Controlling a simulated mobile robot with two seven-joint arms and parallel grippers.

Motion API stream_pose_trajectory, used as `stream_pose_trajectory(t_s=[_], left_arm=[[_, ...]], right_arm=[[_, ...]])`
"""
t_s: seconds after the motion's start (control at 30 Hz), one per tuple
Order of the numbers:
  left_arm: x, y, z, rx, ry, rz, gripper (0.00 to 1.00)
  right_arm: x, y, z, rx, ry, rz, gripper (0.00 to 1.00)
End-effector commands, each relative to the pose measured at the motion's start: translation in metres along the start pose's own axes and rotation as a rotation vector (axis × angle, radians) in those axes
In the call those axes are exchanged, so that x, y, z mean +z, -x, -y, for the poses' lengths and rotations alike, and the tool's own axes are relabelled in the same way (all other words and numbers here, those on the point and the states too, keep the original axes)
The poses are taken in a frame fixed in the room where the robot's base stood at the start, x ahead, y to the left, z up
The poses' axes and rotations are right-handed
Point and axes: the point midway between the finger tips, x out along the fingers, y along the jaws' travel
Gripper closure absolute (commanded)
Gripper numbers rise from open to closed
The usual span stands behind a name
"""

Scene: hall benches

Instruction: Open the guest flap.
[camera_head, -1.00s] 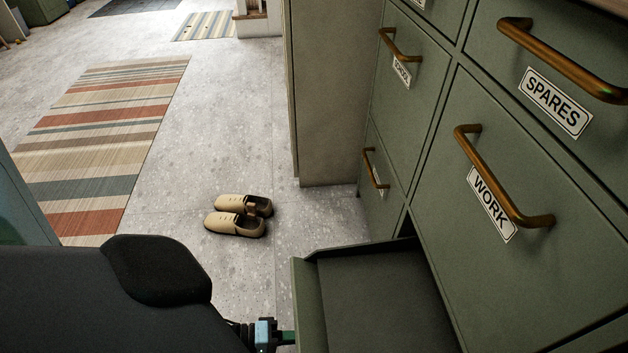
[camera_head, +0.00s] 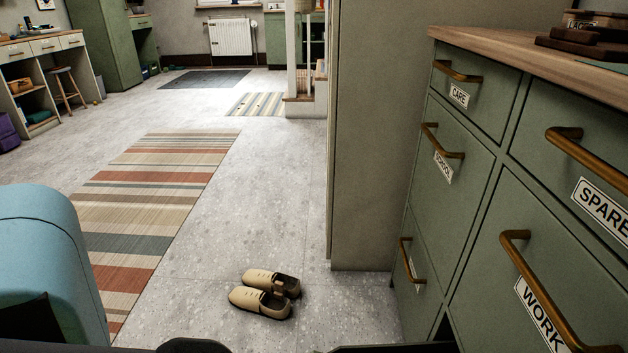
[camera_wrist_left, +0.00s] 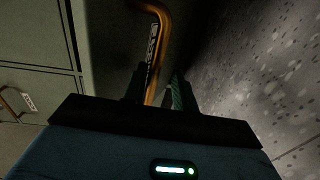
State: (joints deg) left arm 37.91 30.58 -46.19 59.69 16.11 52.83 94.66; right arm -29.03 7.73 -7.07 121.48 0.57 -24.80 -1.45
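In the left wrist view a brass handle (camera_wrist_left: 163,28) with a small label (camera_wrist_left: 152,45), too blurred to read, is on a dark green front (camera_wrist_left: 108,35). I cannot tell whether this is the guest flap. My left gripper (camera_wrist_left: 157,90) has its two fingers apart, one on each side of the handle's lower part, with a gap visible at the right finger. In the head view the green cabinet (camera_head: 500,185) shows fronts marked CARE, SCHOOL, SPARES and WORK. A low front (camera_head: 411,292) has an unreadable label. The left and right grippers are outside the head view.
Tan shoes (camera_head: 262,293) stand on the speckled floor left of the cabinet. A striped rug (camera_head: 150,215) lies further left. A grey-green wall end (camera_head: 375,150) stands beyond the cabinet. The floor between rug and cabinet is otherwise clear.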

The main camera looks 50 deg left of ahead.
Motion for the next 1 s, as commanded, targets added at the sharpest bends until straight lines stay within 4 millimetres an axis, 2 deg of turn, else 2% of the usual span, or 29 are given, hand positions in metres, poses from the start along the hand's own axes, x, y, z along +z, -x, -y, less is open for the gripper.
stream_pose_trajectory(t_s=[0.37,0.8,1.0], left_arm=[[0.000,0.006,-0.001,0.001,0.000,0.000,0.68],[0.000,0.067,-0.001,0.000,0.000,0.001,0.68],[0.000,0.078,-0.001,0.001,0.000,0.002,0.68]], right_arm=[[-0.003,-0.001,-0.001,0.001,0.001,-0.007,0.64],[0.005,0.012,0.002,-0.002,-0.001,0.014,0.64],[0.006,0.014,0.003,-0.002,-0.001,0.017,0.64]])
